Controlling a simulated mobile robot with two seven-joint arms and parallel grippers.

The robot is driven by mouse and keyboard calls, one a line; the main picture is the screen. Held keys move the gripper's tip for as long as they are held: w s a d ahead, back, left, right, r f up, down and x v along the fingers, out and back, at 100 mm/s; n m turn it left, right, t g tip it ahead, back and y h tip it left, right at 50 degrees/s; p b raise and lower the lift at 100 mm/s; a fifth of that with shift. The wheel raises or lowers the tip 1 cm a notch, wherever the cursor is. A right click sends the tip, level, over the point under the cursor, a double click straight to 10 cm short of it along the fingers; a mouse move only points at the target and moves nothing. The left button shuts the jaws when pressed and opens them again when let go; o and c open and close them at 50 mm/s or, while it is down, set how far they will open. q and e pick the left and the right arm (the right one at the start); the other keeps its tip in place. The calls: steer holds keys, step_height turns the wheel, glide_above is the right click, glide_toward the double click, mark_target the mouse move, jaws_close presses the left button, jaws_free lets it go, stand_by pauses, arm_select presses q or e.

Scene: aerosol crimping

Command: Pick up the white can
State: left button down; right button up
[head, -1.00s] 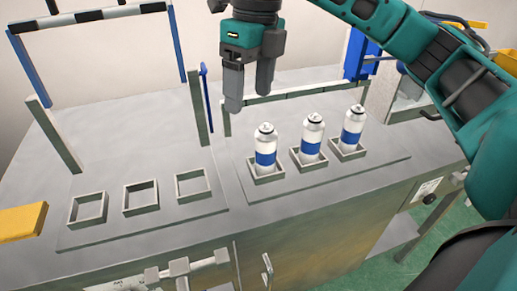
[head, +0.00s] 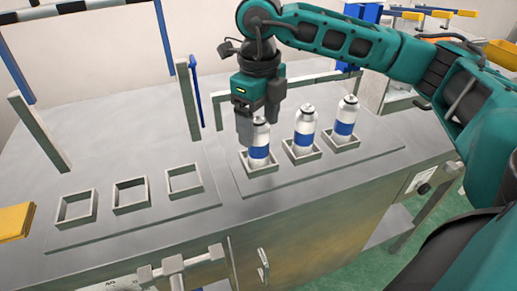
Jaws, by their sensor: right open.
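Three white cans with blue bands stand upright in square holders on the right-hand plate: the left can (head: 259,151), the middle can (head: 303,133) and the right can (head: 346,118). My right gripper (head: 259,119) is open and points down at the left can. Its fingers are at the can's top, one at the left and one at the right, and the near finger hides part of the top. I cannot tell whether either finger touches the can. My left gripper is not in view.
Several empty square holders, such as the middle one (head: 115,208), sit on the left-hand plate. A grey post (head: 191,98) and blue bar rise left of my right gripper. A yellow block (head: 15,221) lies at the left edge.

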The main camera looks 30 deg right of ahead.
steer(key=shift+f, duration=0.65)
steer(key=shift+r, duration=0.1)
jaws_close()
